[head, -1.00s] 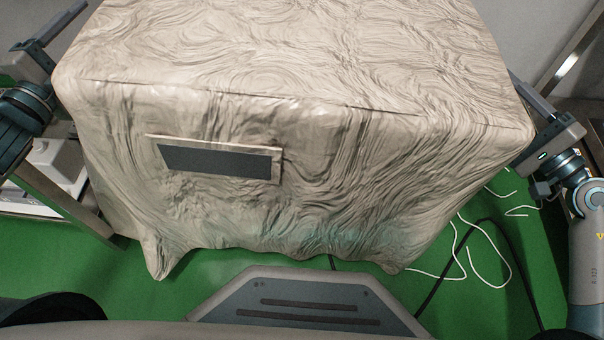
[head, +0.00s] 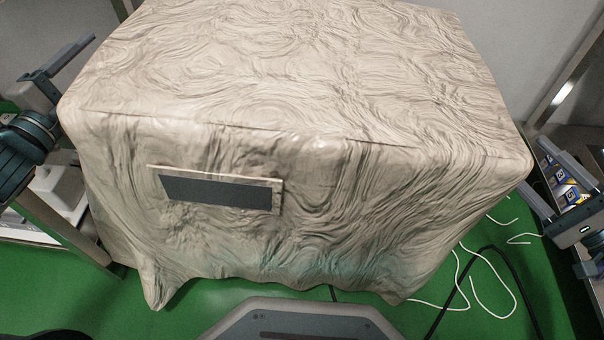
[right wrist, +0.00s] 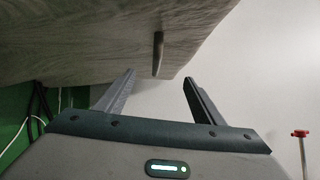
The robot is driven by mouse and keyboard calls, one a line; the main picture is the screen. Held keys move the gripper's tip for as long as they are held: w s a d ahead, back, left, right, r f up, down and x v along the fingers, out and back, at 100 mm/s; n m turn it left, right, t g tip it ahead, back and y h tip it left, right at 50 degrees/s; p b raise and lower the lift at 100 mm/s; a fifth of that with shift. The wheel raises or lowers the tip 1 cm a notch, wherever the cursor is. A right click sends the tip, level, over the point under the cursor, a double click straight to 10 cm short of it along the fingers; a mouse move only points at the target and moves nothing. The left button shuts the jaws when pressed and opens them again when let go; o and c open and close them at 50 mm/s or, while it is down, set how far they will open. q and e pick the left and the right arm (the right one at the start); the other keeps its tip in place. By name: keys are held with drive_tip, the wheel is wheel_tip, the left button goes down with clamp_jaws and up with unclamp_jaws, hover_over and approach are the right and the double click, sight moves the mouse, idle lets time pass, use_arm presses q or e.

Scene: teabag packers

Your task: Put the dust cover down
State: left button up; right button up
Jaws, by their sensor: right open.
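The dust cover (head: 330,205) is a beige, wrinkled cloth-like shell draped over a large box shape, with a dark plate on its front. It fills the middle of the head view, its ragged lower edge near the green floor. My right gripper (head: 546,172) is open and empty beside the cover's right corner. In the right wrist view, its spread fingers (right wrist: 158,76) point toward the cover's side (right wrist: 90,45), where a short peg sticks out between them. My left gripper (head: 80,62) is beside the cover's left edge. One finger shows clearly; the rest is hidden or unclear.
White cables (head: 490,290) and a black cable lie on the green floor (head: 400,325) at right. A metal frame (head: 60,220) with white equipment stands at left. A rack with small coloured boxes (head: 566,180) is at right, behind my right gripper.

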drive_tip(key=shift+v, duration=1.1)
use_arm(q)
drive_tip(key=shift+c, duration=0.2)
use_arm(e)
drive_tip(key=shift+r, duration=0.1)
